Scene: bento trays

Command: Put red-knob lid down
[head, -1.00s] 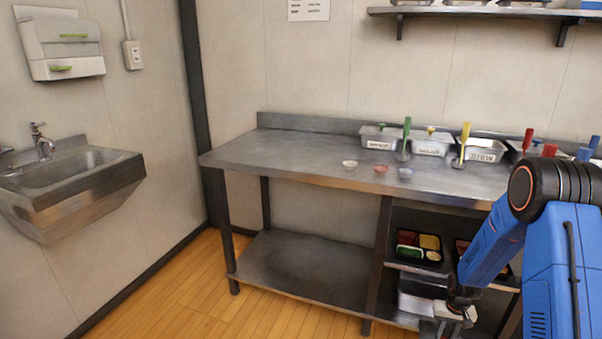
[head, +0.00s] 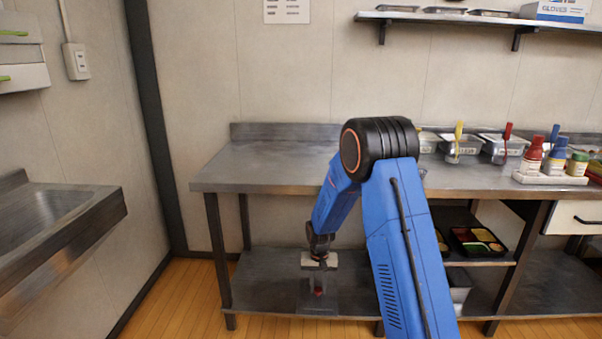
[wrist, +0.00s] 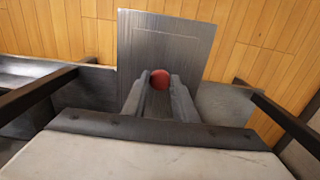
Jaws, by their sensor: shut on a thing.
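The lid appears roughly level. The gap between the lid and the lower shelf cannot be told.
The steel counter (head: 260,163) is bare at its left end. The lower shelf (head: 262,280) is open and empty at left. Food trays (head: 478,240) sit under the counter at right. Steel pans and bottles (head: 557,157) stand on top at right. A sink (head: 60,215) is at far left.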

